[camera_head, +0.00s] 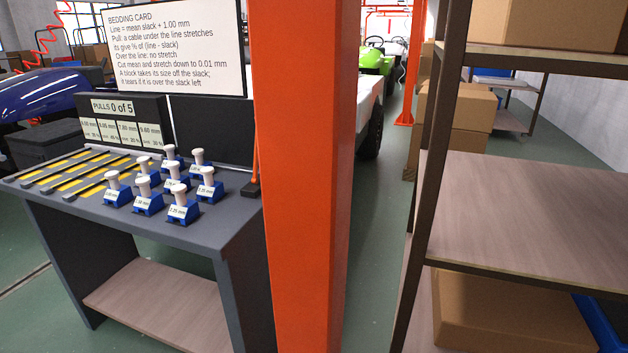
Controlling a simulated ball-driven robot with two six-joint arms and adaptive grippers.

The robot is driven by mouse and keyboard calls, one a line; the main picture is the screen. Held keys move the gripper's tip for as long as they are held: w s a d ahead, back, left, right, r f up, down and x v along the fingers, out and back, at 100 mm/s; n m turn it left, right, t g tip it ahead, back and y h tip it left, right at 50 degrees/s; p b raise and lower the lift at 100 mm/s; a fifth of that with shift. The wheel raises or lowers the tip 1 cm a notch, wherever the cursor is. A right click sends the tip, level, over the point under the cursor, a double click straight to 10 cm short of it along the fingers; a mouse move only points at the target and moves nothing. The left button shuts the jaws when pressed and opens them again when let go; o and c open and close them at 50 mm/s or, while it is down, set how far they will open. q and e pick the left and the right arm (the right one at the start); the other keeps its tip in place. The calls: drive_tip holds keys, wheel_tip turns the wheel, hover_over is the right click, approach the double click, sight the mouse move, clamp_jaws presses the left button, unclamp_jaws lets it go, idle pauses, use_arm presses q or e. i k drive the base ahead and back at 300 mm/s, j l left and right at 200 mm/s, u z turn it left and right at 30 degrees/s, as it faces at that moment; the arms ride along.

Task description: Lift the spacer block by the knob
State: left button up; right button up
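Several blue spacer blocks, each with a white upright knob, stand grouped on the right half of a dark grey workbench (215,235). The front block (183,214) has its white knob (180,193) on top and a label that seems to read 2.25 mm. Another block (117,197) stands at the left of the group, and one (210,192) at the right. Some rear blocks are partly hidden by those in front, and most labels are too small to read. Neither of my grippers is in view.
An orange post (303,180) stands just right of the bench. A wooden shelf rack (520,215) with cardboard boxes fills the right. Dark bars over yellow strips (62,178) lie on the bench's left half. A sign (175,45) and a pull counter (122,105) stand behind.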

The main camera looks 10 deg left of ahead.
sight(210, 190)
drive_tip(key=j+z, duration=0.85)
drive_tip(key=j, duration=0.15)
drive_tip(key=k+j+z, duration=0.1)
drive_tip(key=j+z, duration=0.35)
drive_tip(key=k+j+z, duration=0.15)
drive_tip(key=j+z, duration=0.3)
